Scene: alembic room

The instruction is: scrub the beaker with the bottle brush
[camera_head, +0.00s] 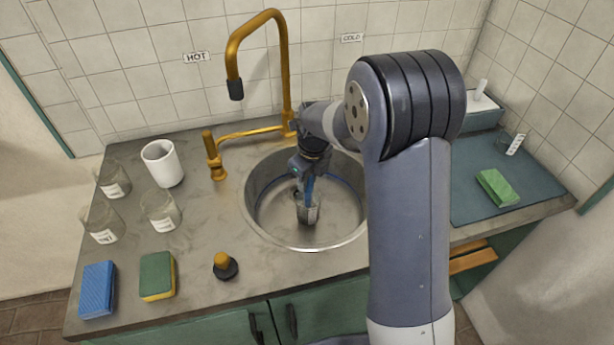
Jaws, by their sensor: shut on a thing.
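A small grey, see-through beaker (308,214) is in the round metal sink (335,237), near the middle of the basin. My gripper (307,178) is over the sink, pointing down and shut. A narrow blue piece, which looks like the bottle brush (309,189), runs down from the jaws to the beaker's mouth. The bristles are not clearly visible; the lower end seems to be inside the beaker. My arm hides the right part of the sink. I cannot tell whether the beaker rests on the basin floor.
Several glass beakers (102,222) and a white mug (162,164) stand on the left counter. The brass faucet (286,70) rises behind. A green sponge (497,188) lies on the right mat (465,207).

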